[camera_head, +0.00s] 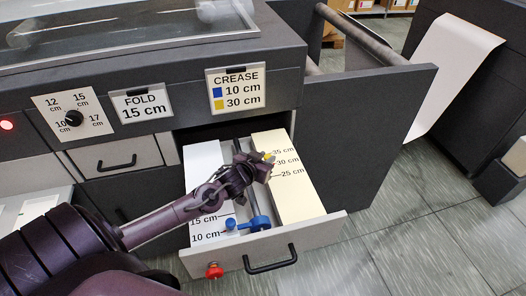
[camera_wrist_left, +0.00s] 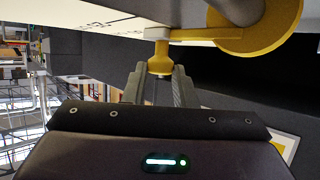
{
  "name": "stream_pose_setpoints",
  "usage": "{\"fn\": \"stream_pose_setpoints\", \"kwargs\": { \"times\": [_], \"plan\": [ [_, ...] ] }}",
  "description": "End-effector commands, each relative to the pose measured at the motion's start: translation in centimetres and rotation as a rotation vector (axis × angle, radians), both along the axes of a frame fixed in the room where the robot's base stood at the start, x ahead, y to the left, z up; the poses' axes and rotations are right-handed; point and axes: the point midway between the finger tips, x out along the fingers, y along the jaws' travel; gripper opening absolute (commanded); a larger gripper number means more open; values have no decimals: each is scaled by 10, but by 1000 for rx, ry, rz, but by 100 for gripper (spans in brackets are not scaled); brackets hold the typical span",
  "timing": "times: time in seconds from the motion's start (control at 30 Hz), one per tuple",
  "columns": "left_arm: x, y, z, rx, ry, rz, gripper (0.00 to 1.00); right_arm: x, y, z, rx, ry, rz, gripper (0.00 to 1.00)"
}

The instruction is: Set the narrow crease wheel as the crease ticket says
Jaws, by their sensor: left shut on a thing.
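The crease ticket (camera_head: 236,89) reads blue 10 cm and yellow 30 cm. In the open drawer, the blue wheel (camera_head: 262,223) sits near the front on a dark rail; its blue pointer (camera_head: 231,224) lies between the 10 cm and 15 cm marks of the white scale. A yellow tip (camera_head: 267,156) shows beside the cream scale, near the 35 and 30 cm labels. My left gripper (camera_head: 257,168) covers most of the yellow wheel. The left wrist view shows the gripper (camera_wrist_left: 160,88) shut on a yellow knob (camera_wrist_left: 160,62), with the yellow wheel (camera_wrist_left: 262,32) above right.
The drawer has a red knob (camera_head: 214,271) and a dark handle (camera_head: 270,258) on its front. A fold ticket (camera_head: 141,104) reads 15 cm, beside a dial (camera_head: 73,118). A dark panel (camera_head: 363,140) stands right of the drawer. Tiled floor lies beyond.

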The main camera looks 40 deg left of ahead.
Motion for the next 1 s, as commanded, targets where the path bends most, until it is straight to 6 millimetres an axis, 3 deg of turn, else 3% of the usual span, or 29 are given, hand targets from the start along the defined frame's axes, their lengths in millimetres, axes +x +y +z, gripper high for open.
{"fn": "stream_pose_setpoints", "kwargs": {
  "times": [0.13,0.17,0.3,0.67,0.83,1.0],
  "plan": [
    [1,1,0,0,-2,0,0,0,-1,-1,-2,1,1,59],
    [1,1,0,1,-2,1,27,0,-1,-1,-2,1,1,59],
    [1,1,1,1,-2,1,45,0,-1,-1,-1,1,1,59],
    [1,1,5,1,-4,1,46,-1,-1,-1,-1,2,1,59],
    [1,1,29,1,-6,1,46,-1,0,-3,-1,2,1,59],
    [2,1,70,1,-7,0,46,-1,1,-4,2,1,0,59]
  ]
}}
